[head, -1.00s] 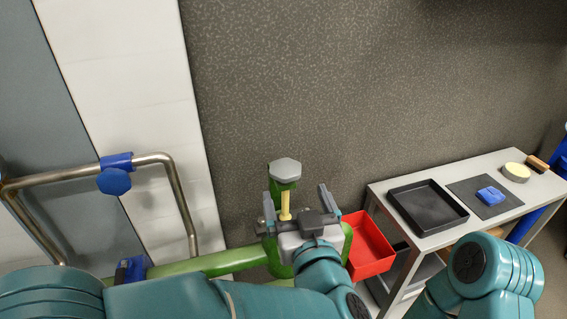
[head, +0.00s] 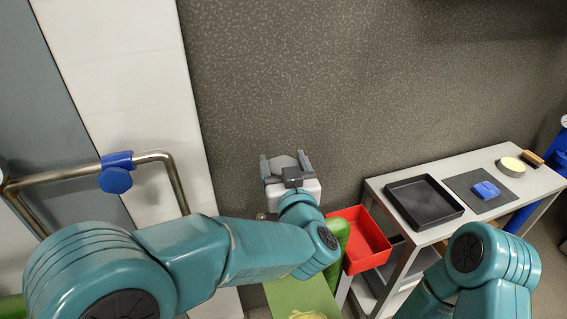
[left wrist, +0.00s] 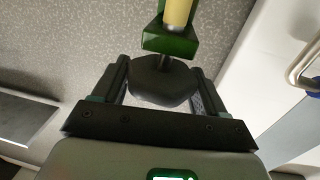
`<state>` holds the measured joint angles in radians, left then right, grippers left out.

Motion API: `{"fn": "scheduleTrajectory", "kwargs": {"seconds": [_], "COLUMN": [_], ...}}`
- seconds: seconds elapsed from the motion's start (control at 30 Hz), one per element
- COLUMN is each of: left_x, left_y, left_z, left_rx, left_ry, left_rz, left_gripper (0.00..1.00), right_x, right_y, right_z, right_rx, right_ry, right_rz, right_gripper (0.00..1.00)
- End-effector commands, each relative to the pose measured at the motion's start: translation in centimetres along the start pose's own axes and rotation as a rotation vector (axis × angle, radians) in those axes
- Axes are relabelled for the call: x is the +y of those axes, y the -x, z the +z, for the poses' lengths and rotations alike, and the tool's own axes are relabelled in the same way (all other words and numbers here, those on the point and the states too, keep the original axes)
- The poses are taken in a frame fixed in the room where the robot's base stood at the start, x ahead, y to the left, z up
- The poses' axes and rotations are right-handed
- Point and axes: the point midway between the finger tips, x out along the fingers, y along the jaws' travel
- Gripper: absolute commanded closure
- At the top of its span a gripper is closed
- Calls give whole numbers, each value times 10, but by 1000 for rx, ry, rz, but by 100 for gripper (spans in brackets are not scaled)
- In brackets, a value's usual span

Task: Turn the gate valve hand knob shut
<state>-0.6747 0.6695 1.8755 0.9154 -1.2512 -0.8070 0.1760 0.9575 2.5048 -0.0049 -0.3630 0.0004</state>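The gate valve hand knob (head: 284,162) is a grey hexagonal knob between the two fingers of my left gripper (head: 285,163) in the head view. In the left wrist view the knob (left wrist: 163,82) looks dark, with a finger of the left gripper (left wrist: 162,88) close against each side. The fingers look shut on it. Beyond it show a green valve part (left wrist: 170,42) and a yellow stem (left wrist: 176,12). In the head view my left arm hides most of the valve body and stem. My right gripper is out of view; only part of my right arm shows.
A metal pipe rail (head: 60,177) with a blue clamp (head: 116,180) stands at left. A red bin (head: 366,250) is right of the valve.

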Motion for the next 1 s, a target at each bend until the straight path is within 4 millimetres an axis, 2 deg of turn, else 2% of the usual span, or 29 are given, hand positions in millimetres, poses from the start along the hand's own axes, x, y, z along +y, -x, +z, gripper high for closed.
{"fn": "scheduleTrajectory", "kwargs": {"seconds": [0.27,0.47,0.77,1.0], "left_x": [0,-2,-3,-3], "left_y": [0,0,0,0], "left_z": [1,2,6,8], "left_rx": [-1,0,3,4], "left_ry": [0,1,1,0], "left_rz": [13,89,316,493], "left_gripper": [58,58,58,58], "right_x": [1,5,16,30], "right_y": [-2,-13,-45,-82], "right_z": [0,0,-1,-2], "right_rx": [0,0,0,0], "right_ry": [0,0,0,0], "right_rz": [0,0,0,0], "right_gripper": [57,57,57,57]}}
